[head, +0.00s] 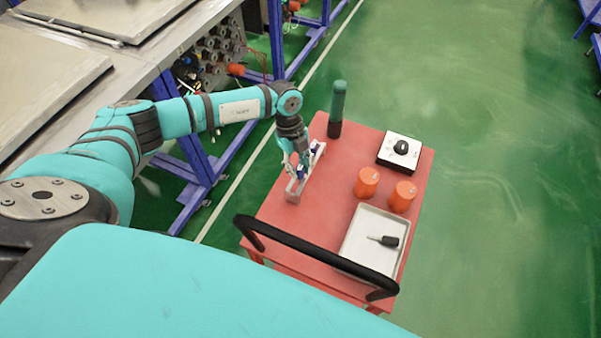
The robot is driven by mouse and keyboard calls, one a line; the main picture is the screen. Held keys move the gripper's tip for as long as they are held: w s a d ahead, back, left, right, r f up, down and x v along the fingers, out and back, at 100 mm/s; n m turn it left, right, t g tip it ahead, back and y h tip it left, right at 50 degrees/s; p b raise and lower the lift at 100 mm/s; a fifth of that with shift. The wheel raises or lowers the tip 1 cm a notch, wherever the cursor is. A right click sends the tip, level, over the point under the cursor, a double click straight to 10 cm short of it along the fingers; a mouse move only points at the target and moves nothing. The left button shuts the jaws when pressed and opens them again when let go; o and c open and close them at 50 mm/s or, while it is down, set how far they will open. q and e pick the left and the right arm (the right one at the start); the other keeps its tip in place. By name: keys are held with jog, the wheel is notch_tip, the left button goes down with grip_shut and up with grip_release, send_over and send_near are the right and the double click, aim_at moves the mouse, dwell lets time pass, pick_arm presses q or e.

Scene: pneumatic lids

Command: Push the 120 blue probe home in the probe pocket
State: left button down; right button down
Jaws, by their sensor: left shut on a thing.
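A narrow grey holder (293,194) with pockets stands on the left part of the red cart top. My left gripper (294,168) points down over the holder and is shut on the nearer blue piece, which looks like the blue probe. The fingers hide part of it, and I cannot read a number on it or tell how deep it sits. My right gripper is out of view.
The red cart (330,170) also carries a dark green bottle (338,105), a white box with a black knob (399,151), two orange cups (367,183) and (403,197), and a pale tray (362,236) with a black-handled tool (388,241). A black handle (315,259) crosses the near edge.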

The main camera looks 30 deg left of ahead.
pick_arm(q)
jog(key=shift+s+d+p+v, duration=0.1)
jog(key=shift+d+p+v, duration=0.1)
jog(key=shift+p+v, duration=0.8)
jog(key=shift+s+d+p+v, duration=0.1)
jog(key=shift+d+p+v, duration=0.15)
jog(key=shift+p+v, duration=0.75)
jog(key=shift+s+d+p+v, duration=0.2)
jog(key=shift+p+v, duration=0.55)
jog(key=shift+v, duration=0.4)
jog(key=shift+r, duration=0.2)
